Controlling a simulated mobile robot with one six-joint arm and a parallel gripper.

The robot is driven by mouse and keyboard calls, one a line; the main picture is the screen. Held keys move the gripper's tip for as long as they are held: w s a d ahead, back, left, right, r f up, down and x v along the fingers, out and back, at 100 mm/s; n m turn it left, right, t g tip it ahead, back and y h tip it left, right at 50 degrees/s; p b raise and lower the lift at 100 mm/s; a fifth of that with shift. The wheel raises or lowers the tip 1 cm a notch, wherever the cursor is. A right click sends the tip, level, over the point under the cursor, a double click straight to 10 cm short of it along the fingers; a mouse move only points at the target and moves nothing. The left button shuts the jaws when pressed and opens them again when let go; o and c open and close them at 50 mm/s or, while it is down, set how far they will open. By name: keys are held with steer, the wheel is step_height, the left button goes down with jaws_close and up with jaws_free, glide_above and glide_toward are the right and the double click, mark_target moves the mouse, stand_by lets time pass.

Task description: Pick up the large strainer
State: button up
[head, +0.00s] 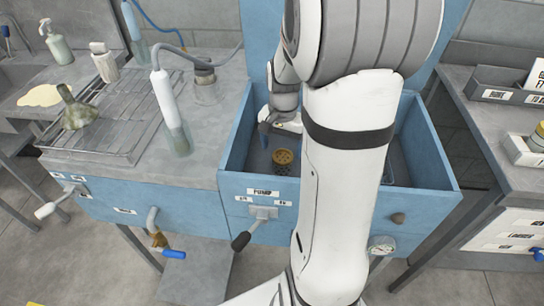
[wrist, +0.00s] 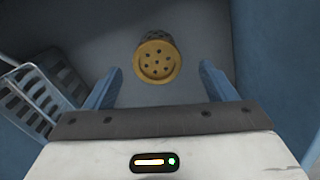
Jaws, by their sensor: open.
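A strainer (head: 283,160) with a round yellow-brown perforated end stands on the floor of the blue bin (head: 237,135). In the wrist view the strainer (wrist: 158,62) shows its yellow holed face and a dark mesh body behind it. My gripper (head: 272,132) is inside the bin, partly hidden by my arm. In the wrist view my gripper (wrist: 160,85) is open, its two blue fingers apart with nothing between them. The strainer lies just beyond the fingertips, roughly centred. I cannot tell whether it is the large one, as no other strainer is visible.
A grey slotted basket (wrist: 40,95) stands at the left in the wrist view. The bin's blue walls enclose my gripper. A grey counter with a metal rack (head: 110,125) and a clear-based bottle (head: 172,115) is left of the bin. My arm hides much of the bin's middle.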

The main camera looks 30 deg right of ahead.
mark_target(282, 155)
step_height(282, 155, down, 7)
steer(key=shift+d+r+b, duration=0.1)
steer(key=shift+b, duration=0.3)
steer(key=shift+c, duration=0.6)
steer(key=c, duration=1)
